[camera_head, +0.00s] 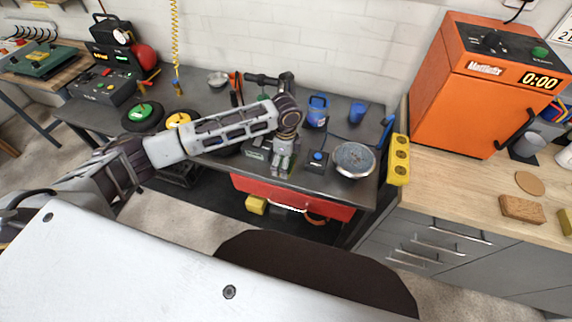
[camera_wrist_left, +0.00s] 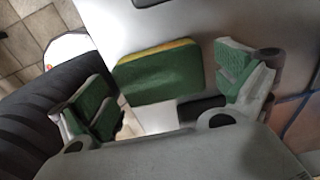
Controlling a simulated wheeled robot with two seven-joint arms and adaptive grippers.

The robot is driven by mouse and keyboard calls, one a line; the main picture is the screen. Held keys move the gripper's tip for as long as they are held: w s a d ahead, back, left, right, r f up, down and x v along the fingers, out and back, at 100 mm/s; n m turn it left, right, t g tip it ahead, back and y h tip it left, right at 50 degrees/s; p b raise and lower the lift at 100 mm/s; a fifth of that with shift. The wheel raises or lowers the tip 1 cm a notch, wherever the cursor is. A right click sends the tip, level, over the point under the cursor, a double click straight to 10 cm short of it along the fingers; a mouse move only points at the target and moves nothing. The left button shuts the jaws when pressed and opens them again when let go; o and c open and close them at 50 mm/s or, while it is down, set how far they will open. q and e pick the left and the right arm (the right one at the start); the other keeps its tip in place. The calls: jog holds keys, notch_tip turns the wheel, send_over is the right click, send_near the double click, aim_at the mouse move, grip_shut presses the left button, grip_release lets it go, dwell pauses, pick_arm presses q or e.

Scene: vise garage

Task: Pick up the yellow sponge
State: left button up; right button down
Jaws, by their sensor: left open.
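My left gripper (camera_head: 282,168) hangs over the front edge area of the dark workbench, fingers pointing down. In the left wrist view the gripper (camera_wrist_left: 166,82) is open, with green pads on both fingers. A sponge (camera_wrist_left: 160,74) with a green face and a yellow layer along its far edge lies between and just beyond the fingers, apparently without touching them. It rests on a pale grey surface. In the head view I cannot make out this sponge clearly near the gripper. My right gripper is not in view.
A blue-buttoned box (camera_head: 317,158) and a round metal dish (camera_head: 354,160) stand close right of the gripper. A yellow outlet strip (camera_head: 399,160) edges the bench. A red drawer (camera_head: 300,196) is below.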

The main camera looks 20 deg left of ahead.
pick_arm(q)
jog(key=shift+f, duration=0.6)
jog(key=shift+c, duration=0.6)
jog(key=c, duration=0.4)
jog(key=shift+c, duration=0.5)
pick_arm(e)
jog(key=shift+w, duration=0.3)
